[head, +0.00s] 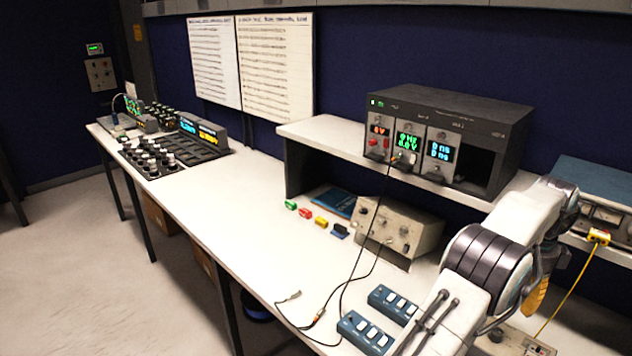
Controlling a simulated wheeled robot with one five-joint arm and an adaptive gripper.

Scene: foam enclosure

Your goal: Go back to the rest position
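My white and grey arm with dark bands rises at the right of the head view and is folded over the right end of the long white bench (215,215). Its dark far end lies beyond the white links, near the right edge. The links hide much of that end. No fingertips can be made out, so I cannot see whether my gripper is open or holds anything.
A dark instrument rack (450,130) stands on a raised shelf (325,133). Under it are a beige box (398,228) and small coloured blocks (305,213). Two blue switch boxes (365,332) and loose black cables lie close to my arm. Mid-bench is clear.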

